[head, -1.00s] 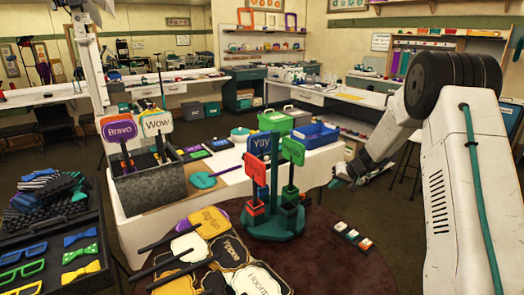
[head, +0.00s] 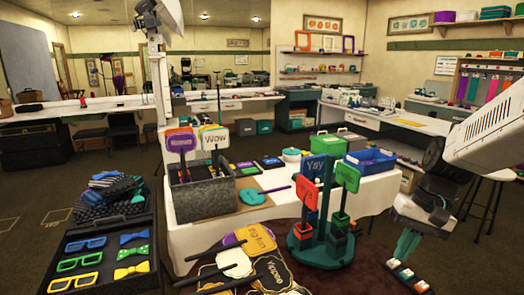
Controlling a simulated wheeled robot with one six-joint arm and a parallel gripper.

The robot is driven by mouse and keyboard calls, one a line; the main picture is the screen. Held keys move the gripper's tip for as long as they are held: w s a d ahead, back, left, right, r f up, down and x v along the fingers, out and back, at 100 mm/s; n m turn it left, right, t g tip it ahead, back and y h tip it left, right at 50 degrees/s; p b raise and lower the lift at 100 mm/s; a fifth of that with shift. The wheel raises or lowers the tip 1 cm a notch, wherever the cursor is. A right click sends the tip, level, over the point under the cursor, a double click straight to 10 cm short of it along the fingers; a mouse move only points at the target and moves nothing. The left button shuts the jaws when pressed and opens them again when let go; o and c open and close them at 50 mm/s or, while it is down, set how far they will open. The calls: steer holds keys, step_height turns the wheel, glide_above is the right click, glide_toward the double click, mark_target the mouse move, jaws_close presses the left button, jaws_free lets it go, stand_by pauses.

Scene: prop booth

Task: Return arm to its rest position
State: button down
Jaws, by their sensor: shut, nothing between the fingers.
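My arm is at the right edge of the head view, bent down from a white upper link through a dark joint. My gripper (head: 405,246) hangs at the lower right with its teal fingers pointing down. It is shut and empty.
A white-draped table (head: 210,238) holds a grey box (head: 205,190) of signs and a blue bin (head: 370,162). Speech signs (head: 268,272) lie in front. A black case (head: 107,230) of glasses and bow ties is at left. A stool (head: 488,208) stands behind my arm. Dark floor is open at left.

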steer(key=s+a+r+n+t+h, duration=0.1)
steer(key=s+a+r, duration=0.1)
steer(key=s, duration=0.7)
steer(key=s+a+r+n+t+h, duration=0.1)
steer(key=s+r+h, duration=0.1)
steer(key=s+r, duration=0.3)
steer(key=shift+s+a+r+n, duration=0.15)
steer(key=shift+s+a+n, duration=0.25)
steer(key=shift+s, duration=1.75)
